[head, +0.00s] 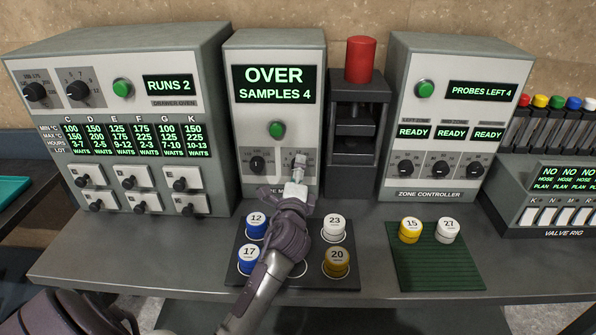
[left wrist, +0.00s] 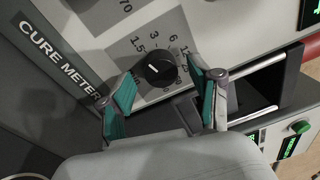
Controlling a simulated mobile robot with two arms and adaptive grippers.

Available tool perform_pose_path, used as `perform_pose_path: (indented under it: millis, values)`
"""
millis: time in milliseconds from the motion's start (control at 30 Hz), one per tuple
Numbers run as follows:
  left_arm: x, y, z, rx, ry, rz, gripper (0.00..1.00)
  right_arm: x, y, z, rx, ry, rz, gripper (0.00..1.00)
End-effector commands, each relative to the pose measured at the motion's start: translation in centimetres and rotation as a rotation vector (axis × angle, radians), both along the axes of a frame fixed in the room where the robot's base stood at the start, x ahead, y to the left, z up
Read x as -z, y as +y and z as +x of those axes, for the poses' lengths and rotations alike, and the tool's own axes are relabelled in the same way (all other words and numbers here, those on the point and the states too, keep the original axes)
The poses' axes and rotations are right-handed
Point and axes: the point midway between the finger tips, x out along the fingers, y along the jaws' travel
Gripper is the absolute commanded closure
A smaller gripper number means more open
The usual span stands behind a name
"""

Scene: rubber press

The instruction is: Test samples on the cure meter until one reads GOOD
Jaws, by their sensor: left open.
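The cure meter (head: 313,90) stands at the back centre, and its display (head: 273,83) reads OVER, SAMPLES 4. A green button (head: 277,129) and a left dial (head: 257,165) show on its front. My left gripper (head: 299,164) is open in front of the meter's right dial, mostly covering it. In the left wrist view that black dial (left wrist: 160,68) sits beyond and between the spread teal-padded fingertips (left wrist: 164,92); contact cannot be told. Samples blue 12 (head: 256,227), blue 17 (head: 248,261), white 23 (head: 333,229) and gold 20 (head: 337,263) sit on a dark tray (head: 318,280). My right gripper is out of view.
Yellow sample 15 (head: 410,231) and white sample 27 (head: 447,232) stand on a green mat (head: 430,273). The red-topped press (head: 351,115) stands close right of the meter. An oven (head: 150,80) flanks the left; the zone controller (head: 480,140) and valve rig (head: 560,215) stand right.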

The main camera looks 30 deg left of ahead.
Motion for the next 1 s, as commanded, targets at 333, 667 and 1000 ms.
perform_pose_path:
  millis: [333, 667, 1000]
  values:
    - [0.5, -3.4, -6.2, 0.001, 0.003, -0.004, 0.37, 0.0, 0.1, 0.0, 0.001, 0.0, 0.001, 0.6]
    - [0.5, -5.2, -9.7, 0.0, 0.001, -0.003, 0.37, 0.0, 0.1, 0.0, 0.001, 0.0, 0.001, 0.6]
    - [0.4, -5.3, -9.9, 0.0, -0.001, -0.003, 0.44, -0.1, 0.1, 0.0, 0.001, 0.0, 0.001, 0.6]
